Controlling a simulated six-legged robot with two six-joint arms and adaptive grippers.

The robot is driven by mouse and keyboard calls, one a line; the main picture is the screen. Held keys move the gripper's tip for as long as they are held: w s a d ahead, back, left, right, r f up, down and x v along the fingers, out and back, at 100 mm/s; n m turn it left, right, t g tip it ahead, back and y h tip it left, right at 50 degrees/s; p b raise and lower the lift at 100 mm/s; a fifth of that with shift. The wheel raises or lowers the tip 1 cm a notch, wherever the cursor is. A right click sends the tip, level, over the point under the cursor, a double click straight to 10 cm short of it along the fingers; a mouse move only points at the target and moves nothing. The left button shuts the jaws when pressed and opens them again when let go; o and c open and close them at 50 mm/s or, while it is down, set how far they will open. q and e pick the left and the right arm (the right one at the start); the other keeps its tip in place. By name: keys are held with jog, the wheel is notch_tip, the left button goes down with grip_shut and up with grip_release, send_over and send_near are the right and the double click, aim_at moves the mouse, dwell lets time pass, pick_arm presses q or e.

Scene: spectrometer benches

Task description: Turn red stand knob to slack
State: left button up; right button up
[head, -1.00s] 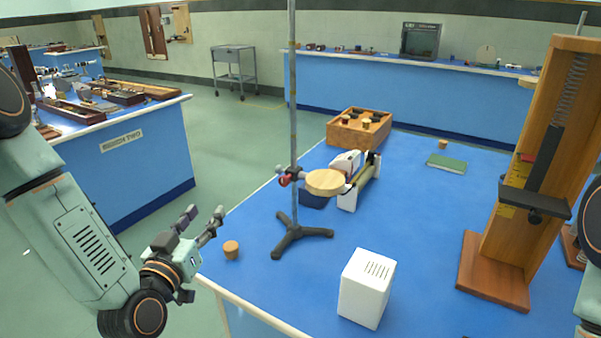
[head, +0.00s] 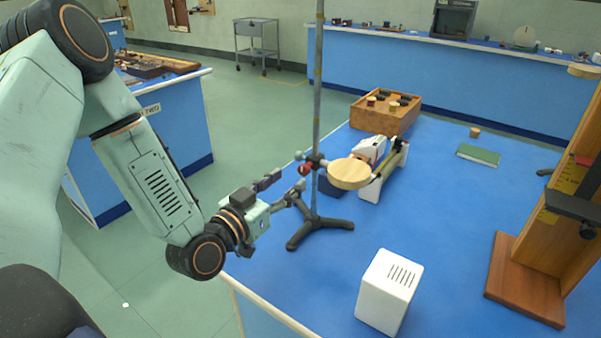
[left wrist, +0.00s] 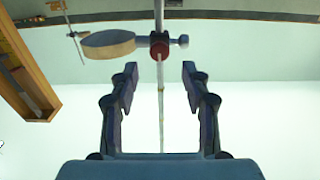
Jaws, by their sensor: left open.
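The red knob (head: 305,169) sits on a clamp on the upright metal rod of the stand (head: 317,100), with a round wooden disc (head: 350,174) on the clamp's arm. The stand's dark tripod base (head: 318,226) rests on the blue bench. In the left wrist view the red knob (left wrist: 159,49) shows ahead, beyond and between the fingertips, with the rod behind it. My left gripper (head: 284,183) is open and empty, a little to the left of and below the knob, apart from it. My right gripper is out of view.
A white box (head: 389,291) stands at the bench front. A wooden box with knobs (head: 386,112) and a white instrument (head: 384,170) stand behind the stand. A tall wooden frame (head: 566,220) is at right. Bare blue bench lies between.

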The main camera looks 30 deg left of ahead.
aim_at(303, 171)
pick_arm(q)
jog(key=w, duration=0.4)
jog(key=shift+d+f, duration=0.15)
jog(key=shift+d, duration=0.25)
jog(key=shift+w+a+b, duration=0.15)
jog(key=shift+w+b, duration=0.2)
jog(key=shift+w, duration=0.05)
jog(key=shift+w+d, duration=0.2)
jog(key=shift+w, duration=0.15)
jog(key=shift+s+a, duration=0.1)
jog(key=shift+s, duration=0.05)
jog(key=c, duration=0.5)
grip_shut()
